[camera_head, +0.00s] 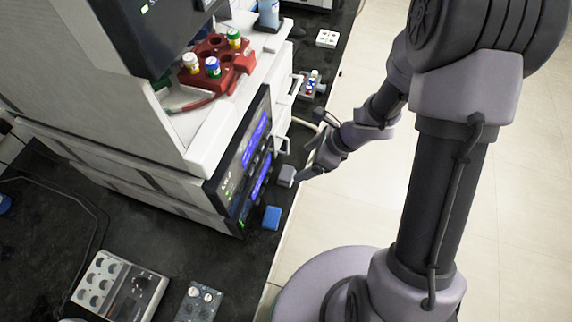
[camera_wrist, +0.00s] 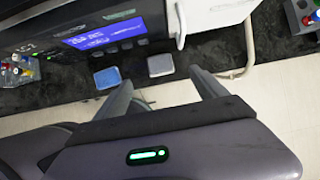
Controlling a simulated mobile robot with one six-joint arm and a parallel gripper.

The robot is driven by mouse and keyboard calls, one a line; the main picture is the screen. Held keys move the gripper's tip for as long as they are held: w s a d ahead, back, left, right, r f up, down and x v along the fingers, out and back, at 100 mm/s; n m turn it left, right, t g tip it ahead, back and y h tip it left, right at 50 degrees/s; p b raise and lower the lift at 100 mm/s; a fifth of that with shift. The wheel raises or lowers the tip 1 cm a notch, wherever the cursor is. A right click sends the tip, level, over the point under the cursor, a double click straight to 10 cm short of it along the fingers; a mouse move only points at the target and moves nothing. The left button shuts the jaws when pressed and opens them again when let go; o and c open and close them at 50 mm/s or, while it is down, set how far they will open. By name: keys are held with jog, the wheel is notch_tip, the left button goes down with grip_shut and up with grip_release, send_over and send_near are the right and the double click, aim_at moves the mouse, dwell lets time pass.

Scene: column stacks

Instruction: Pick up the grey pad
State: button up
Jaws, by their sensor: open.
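The grey pad (camera_head: 286,175) lies on the dark bench in front of the instrument stack, near the bench's front edge. In the wrist view the grey pad (camera_wrist: 160,65) shows just beyond the fingertips, between their two lines. My gripper (camera_head: 303,173) is close to the pad's right side in the head view. In the wrist view my gripper (camera_wrist: 161,77) has its two fingers spread apart with nothing held between them. I cannot tell whether a finger touches the pad.
A blue pad (camera_head: 271,217) lies beside the grey one, nearer the camera. The instrument stack (camera_head: 240,165) with lit blue screens stands right behind both. A white handle (camera_wrist: 180,25) and a pale hose (camera_wrist: 245,60) are close to the right finger.

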aim_at(287, 173)
jog(key=b+x, duration=0.2)
jog(key=x, duration=0.4)
jog(key=shift+f, duration=0.2)
jog(key=b+x, duration=0.3)
jog(key=x, duration=0.2)
jog(key=shift+a+f, duration=0.2)
jog(key=shift+f, duration=0.05)
jog(key=shift+r, duration=0.1)
jog(key=c, duration=1.5)
